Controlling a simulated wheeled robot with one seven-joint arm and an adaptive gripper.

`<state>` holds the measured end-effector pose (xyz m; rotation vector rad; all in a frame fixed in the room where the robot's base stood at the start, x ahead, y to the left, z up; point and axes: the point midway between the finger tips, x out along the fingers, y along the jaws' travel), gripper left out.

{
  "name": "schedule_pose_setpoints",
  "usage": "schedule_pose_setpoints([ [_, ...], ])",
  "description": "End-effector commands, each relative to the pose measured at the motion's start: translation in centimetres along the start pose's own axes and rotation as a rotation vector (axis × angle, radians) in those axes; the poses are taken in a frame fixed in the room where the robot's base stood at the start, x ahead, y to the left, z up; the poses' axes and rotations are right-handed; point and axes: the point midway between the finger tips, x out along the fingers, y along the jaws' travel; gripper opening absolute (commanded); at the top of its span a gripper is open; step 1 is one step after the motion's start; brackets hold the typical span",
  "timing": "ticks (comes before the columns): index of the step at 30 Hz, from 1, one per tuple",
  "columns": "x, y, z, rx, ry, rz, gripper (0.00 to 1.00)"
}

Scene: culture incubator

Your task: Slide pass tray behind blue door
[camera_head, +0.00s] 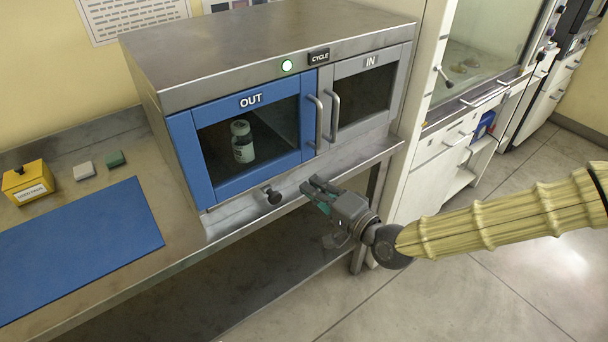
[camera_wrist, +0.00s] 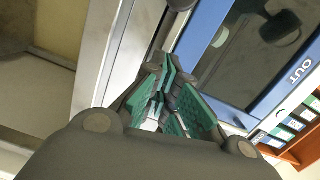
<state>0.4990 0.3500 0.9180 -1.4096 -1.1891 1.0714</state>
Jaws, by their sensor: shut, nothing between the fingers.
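The blue door (camera_head: 185,150) marked OUT is shut on the steel cabinet, with a bottle (camera_head: 242,142) visible behind its glass. The pass tray itself cannot be made out clearly behind the glass. A black knob (camera_head: 271,195) sticks out of the steel front below the blue door. My gripper (camera_head: 309,187) is to the right of this knob, apart from it, in front of the cabinet's lower edge. Its fingers (camera_wrist: 166,78) are shut and empty in the wrist view, beside the blue door frame (camera_wrist: 203,40).
The grey door (camera_head: 395,70) marked IN is shut, and upright handles (camera_head: 334,116) stand out between the doors.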

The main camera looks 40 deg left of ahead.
Motion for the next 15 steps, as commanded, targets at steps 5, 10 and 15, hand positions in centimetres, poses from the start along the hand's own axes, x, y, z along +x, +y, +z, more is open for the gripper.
schedule_pose_setpoints([
  [5, -3.2, 0.2, -0.2, 0.001, 0.008, 0.001, 0.0],
  [10, -5.8, 0.2, -0.3, 0.001, 0.01, 0.002, 0.0],
  [15, -7.7, 0.2, -0.2, 0.0, 0.008, 0.001, 0.0],
])
